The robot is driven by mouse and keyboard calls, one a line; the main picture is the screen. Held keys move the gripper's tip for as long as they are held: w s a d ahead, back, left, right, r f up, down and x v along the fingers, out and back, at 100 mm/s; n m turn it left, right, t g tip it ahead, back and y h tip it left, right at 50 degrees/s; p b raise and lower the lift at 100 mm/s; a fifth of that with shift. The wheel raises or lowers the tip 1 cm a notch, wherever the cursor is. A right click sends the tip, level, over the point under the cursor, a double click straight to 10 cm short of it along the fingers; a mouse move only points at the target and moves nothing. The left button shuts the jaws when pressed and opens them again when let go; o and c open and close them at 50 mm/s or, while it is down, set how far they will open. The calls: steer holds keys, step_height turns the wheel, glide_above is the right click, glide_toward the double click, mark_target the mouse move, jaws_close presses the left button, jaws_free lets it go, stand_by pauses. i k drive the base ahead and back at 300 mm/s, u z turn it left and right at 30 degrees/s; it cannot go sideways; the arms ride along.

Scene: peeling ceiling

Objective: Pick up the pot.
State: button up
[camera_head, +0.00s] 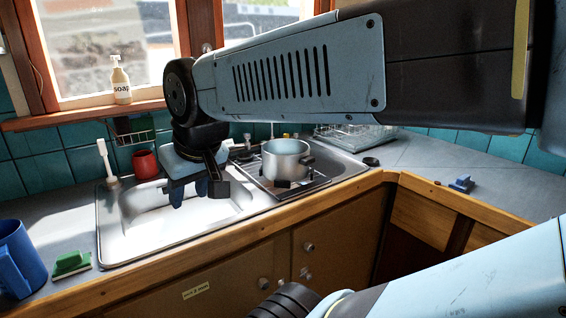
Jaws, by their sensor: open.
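The pot (286,160) is silver with a pale blue inside and a dark handle on its right side. It stands upright on a dark rack (316,184) over the right part of the sink. My gripper (200,190) hangs from the end of my arm over the sink basin, to the left of the pot and apart from it. It is open, and I see nothing held in it.
The sink basin (150,222) lies below my gripper. A red cup (145,164) and a white brush (105,160) stand behind it. A blue mug (14,258) and green sponge (71,262) are at left. A dish rack (355,135) is behind the pot. The right counter (440,165) is mostly clear.

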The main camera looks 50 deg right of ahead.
mark_target(285, 159)
steer(key=z, duration=1.35)
steer(key=k, duration=0.9)
steer(key=i, duration=0.9)
steer(key=u, duration=0.05)
